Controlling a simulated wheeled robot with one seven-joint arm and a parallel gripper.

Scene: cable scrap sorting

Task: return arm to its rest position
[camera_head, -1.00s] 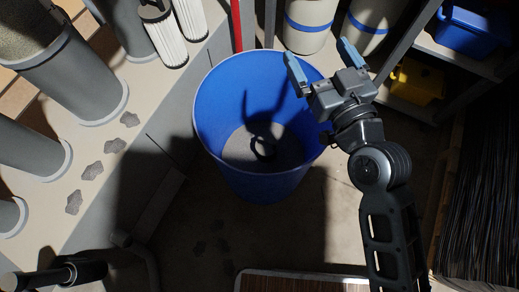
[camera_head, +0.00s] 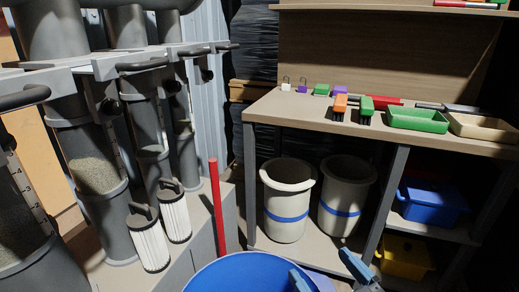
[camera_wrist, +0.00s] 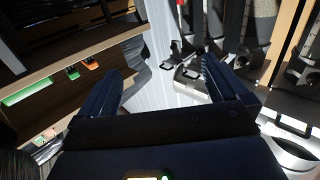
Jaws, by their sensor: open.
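My gripper (camera_head: 327,276) shows only by its blue fingertips at the bottom edge of the head view, over the right side of the blue bin (camera_head: 240,275). In the wrist view my gripper (camera_wrist: 160,85) is open, with its two dark fingers wide apart and nothing between them. The rest of my arm is out of the head view. Only the bin's upper rim and part of its inside show; its floor is hidden below the frame.
A workbench (camera_head: 300,112) with brushes and a green tray (camera_head: 417,119) stands at the back right. Two cream drums (camera_head: 287,200) and a blue crate (camera_head: 432,203) sit under it. Grey cylinders (camera_head: 90,170), white filters (camera_head: 150,240) and a red post (camera_head: 217,205) stand left.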

